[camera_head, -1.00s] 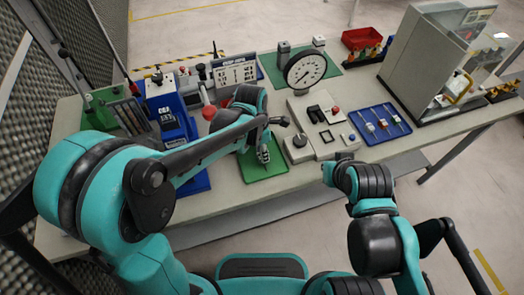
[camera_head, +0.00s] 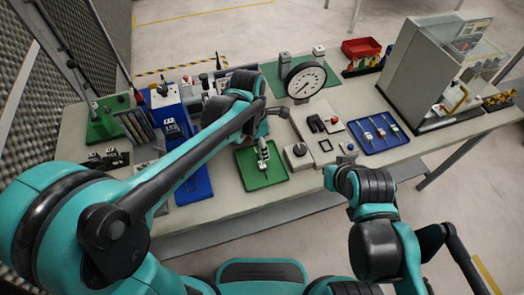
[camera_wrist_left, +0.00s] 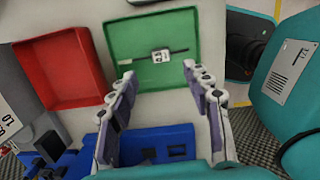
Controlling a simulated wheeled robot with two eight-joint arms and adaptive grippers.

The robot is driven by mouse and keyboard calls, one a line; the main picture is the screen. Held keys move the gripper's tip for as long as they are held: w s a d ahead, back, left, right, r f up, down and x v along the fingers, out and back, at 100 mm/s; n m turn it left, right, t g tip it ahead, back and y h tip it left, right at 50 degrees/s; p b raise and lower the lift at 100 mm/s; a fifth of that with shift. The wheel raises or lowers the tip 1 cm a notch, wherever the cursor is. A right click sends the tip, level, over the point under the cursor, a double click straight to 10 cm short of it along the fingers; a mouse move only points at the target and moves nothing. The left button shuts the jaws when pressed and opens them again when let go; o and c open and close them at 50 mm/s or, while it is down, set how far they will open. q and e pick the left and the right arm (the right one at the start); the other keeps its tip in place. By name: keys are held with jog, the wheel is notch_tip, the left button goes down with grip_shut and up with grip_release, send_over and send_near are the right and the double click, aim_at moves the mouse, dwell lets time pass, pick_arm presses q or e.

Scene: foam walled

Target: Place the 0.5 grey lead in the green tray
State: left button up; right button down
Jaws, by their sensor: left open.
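The green tray (camera_head: 250,176) lies on the bench front. In the left wrist view the green tray (camera_wrist_left: 187,20) holds a thin dark lead (camera_wrist_left: 180,50) with a white label, too small to read. The lead lies flat inside the walls; it also shows in the head view (camera_head: 263,152). My left gripper (camera_wrist_left: 158,70) is open and empty, its fingers apart and clear of the lead, pointing at the tray. In the head view my left arm hides most of that gripper. My right gripper (camera_head: 330,178) is near the bench's front edge, its fingers unclear.
A blue tray (camera_head: 400,142) with several small leads lies at right. A dial gauge (camera_head: 306,79) and a grey panel (camera_head: 300,130) stand between. A red tray (camera_wrist_left: 60,70) lies beside the green one in the wrist view. Blue and green fixtures (camera_head: 105,120) crowd the left.

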pick_arm(q)
jog(key=r, duration=0.3)
jog(key=shift+a+r+p, duration=0.2)
jog(key=shift+p, duration=0.15)
jog(key=shift+s+f, duration=0.1)
